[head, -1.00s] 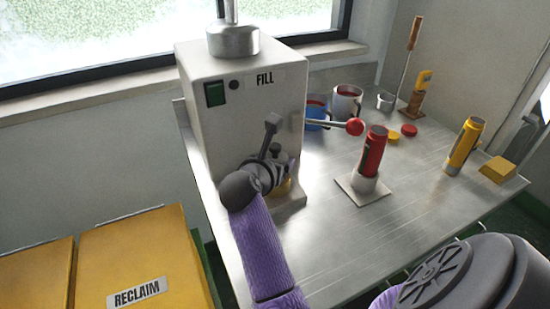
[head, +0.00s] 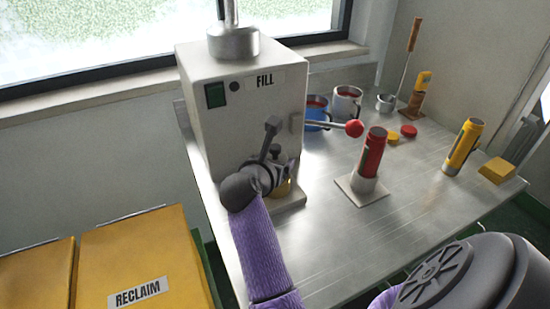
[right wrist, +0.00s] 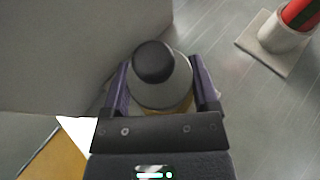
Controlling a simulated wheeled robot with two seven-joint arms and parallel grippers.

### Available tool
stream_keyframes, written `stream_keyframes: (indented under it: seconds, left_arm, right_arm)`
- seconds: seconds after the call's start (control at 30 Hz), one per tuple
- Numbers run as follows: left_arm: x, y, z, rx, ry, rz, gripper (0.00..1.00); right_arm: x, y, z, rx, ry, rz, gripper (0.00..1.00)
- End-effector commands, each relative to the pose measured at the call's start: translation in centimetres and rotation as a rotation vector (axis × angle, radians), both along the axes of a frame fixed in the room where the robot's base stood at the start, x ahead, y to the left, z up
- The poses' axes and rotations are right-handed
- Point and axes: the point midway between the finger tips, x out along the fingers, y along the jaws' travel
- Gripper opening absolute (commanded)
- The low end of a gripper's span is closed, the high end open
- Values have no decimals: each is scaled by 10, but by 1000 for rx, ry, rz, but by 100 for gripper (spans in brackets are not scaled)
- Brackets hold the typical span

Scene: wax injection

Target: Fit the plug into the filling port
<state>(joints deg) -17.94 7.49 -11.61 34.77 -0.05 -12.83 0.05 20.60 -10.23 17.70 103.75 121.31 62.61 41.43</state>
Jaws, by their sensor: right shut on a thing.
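My right gripper (head: 268,172) is at the lower front of the white filling machine (head: 245,120) marked FILL. In the right wrist view its purple-edged fingers (right wrist: 160,84) are shut on the plug, one on each side of its grey tapered body. The plug's dark round knob (right wrist: 153,62) stands up between them; it also shows in the head view (head: 275,150). A brass-yellow part (head: 283,188) shows just below the gripper. The filling port cannot be made out, and whether the plug's lower end is seated is hidden. My left gripper is out of view.
A red-knobbed lever (head: 354,128) sticks out right from the machine. A red cylinder stands in a white holder (head: 362,190). A yellow cylinder (head: 464,147), a yellow block (head: 497,170) and mugs (head: 347,102) stand farther right and back. The front steel table (head: 320,250) is clear.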

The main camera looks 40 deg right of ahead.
Motion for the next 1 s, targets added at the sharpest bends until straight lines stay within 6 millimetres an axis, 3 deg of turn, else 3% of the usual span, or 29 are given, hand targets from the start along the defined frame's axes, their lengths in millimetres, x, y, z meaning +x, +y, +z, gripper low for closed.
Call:
stream_keyframes:
  seconds: [0.33,1.0]
  left_arm:
    - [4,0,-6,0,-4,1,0]
    - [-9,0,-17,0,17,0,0]
  right_arm:
    - [0,0,-7,0,0,-1,17]
    - [0,0,-24,0,1,0,17]
